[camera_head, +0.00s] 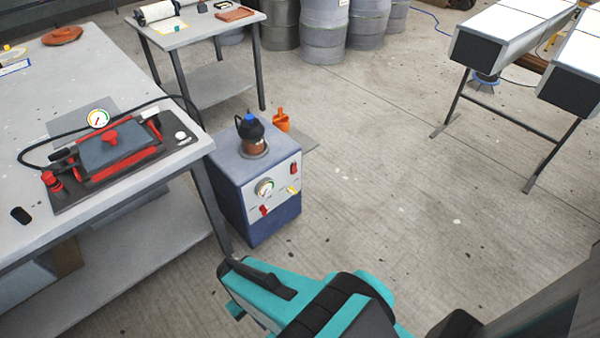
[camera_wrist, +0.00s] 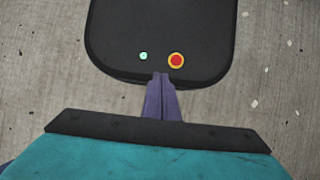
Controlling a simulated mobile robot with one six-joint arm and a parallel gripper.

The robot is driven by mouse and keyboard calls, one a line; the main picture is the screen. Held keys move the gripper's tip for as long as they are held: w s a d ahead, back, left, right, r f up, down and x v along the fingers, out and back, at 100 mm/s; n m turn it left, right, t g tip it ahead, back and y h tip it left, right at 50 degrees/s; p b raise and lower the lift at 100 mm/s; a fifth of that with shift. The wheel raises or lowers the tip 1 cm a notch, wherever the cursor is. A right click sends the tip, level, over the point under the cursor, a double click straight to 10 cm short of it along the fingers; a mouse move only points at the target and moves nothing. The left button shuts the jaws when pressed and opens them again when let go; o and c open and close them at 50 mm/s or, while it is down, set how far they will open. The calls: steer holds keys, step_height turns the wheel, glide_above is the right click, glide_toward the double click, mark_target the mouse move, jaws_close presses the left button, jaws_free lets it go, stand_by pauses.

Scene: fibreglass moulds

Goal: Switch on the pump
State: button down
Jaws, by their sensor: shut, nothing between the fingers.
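The pump (camera_head: 240,185) is a blue-grey box on the floor beside the near workbench. Its pale front panel carries a round gauge (camera_head: 264,188), a red switch (camera_head: 265,210) low on the left, a small red part (camera_head: 294,168) at the upper right and a yellow part (camera_head: 293,190) below it. I cannot tell the switch's position. A dark and copper-coloured fitting with a blue cap (camera_head: 250,118) stands on top. My gripper (camera_wrist: 161,77) is shut and empty in the wrist view. In the head view my teal arm is in front of the pump, apart from it; the fingertips do not show.
The workbench (camera_head: 110,80) at left holds a red and grey mould (camera_head: 112,148) with a gauge and black hose. An orange container (camera_head: 281,120) is behind the pump. Drums (camera_head: 322,30) and a small table (camera_head: 190,35) stand further back. Floor right of the pump is clear.

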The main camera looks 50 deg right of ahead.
steer(key=shift+w, duration=0.1)
steer(key=w+d+f+m+t+y+b, duration=0.2)
steer(key=w+d+m+b, duration=0.15)
steer(key=w, duration=0.35)
steer(key=w+d+f+m+t+y+b, duration=0.1)
steer(key=w+d+f+m+b, duration=0.1)
steer(key=w+b, duration=0.35)
steer(key=w+d+r+m+t+y+b, duration=0.15)
steer(key=w+d+m+t+b, duration=0.4)
steer(key=w+d, duration=0.65)
steer(key=w+d+r+m+t+h+b, duration=0.1)
steer(key=w+d+r+m+t+b, duration=0.2)
steer(key=d, duration=0.6)
steer(key=d+r+m+t+h+b, duration=0.15)
steer(key=d+b, duration=0.35)
steer(key=d, duration=0.5)
steer(key=s+d+r+m+t+h+b, duration=0.1)
steer(key=s+d+r+b, duration=0.1)
steer(key=d, duration=0.6)
steer(key=s+d+r+m+t+h+b, duration=0.1)
steer(key=s+d+r+m+t+b, duration=0.1)
steer(key=d+r, duration=0.5)
steer(key=shift+s+d+t+h+b, duration=0.15)
steer(key=shift+d+t+h+b, duration=0.2)
steer(key=shift+d+b, duration=0.55)
